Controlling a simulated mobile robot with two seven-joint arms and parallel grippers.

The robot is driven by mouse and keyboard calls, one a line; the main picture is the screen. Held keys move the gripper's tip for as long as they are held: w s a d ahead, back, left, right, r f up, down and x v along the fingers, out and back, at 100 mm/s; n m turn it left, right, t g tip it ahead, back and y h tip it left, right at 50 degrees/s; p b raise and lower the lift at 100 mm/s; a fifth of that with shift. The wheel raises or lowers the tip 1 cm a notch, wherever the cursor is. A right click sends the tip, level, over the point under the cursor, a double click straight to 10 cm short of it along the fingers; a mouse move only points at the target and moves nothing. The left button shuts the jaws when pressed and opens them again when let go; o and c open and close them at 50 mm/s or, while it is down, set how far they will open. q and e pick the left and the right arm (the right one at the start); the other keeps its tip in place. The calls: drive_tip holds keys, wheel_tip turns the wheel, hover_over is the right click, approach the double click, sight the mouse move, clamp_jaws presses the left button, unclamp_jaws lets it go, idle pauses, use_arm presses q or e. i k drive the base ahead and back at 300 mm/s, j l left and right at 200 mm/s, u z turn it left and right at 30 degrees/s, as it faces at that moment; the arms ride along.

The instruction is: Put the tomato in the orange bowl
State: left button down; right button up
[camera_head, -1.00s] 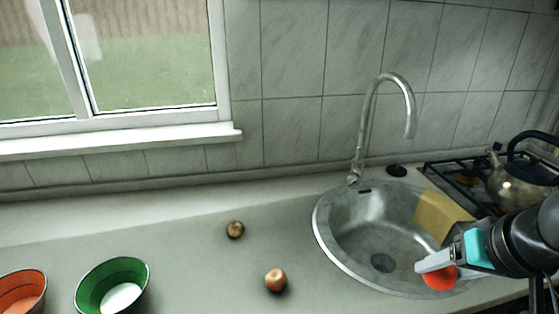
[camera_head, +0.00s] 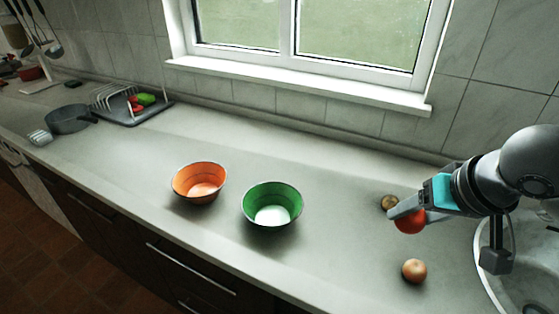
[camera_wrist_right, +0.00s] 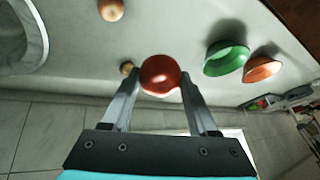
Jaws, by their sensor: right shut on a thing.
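The red tomato (camera_head: 411,222) is between the fingers of my right gripper (camera_head: 400,212), which is shut on it and holds it above the counter, right of the bowls. In the right wrist view the tomato (camera_wrist_right: 160,75) sits between both fingertips (camera_wrist_right: 158,78). The orange bowl (camera_head: 200,182) stands upright on the counter, left of the green bowl; it also shows in the right wrist view (camera_wrist_right: 262,69). I see nothing inside it. My left gripper is not in view.
The green bowl (camera_head: 272,206) stands between the orange bowl and my right gripper. An onion (camera_head: 414,271) and a small brown round item (camera_head: 389,202) lie near the gripper. The sink (camera_head: 497,262) is at right. A dish rack (camera_head: 125,103) and a pan (camera_head: 69,119) are at far left.

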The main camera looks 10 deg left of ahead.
sight(201, 190)
drive_tip(key=i+j+u, duration=0.2)
drive_tip(key=j, duration=0.2)
drive_tip(key=j+u, duration=0.15)
drive_tip(key=j, duration=0.2)
drive_tip(key=i+j+u, duration=0.2)
drive_tip(key=j, duration=0.55)
drive_tip(key=i, duration=0.05)
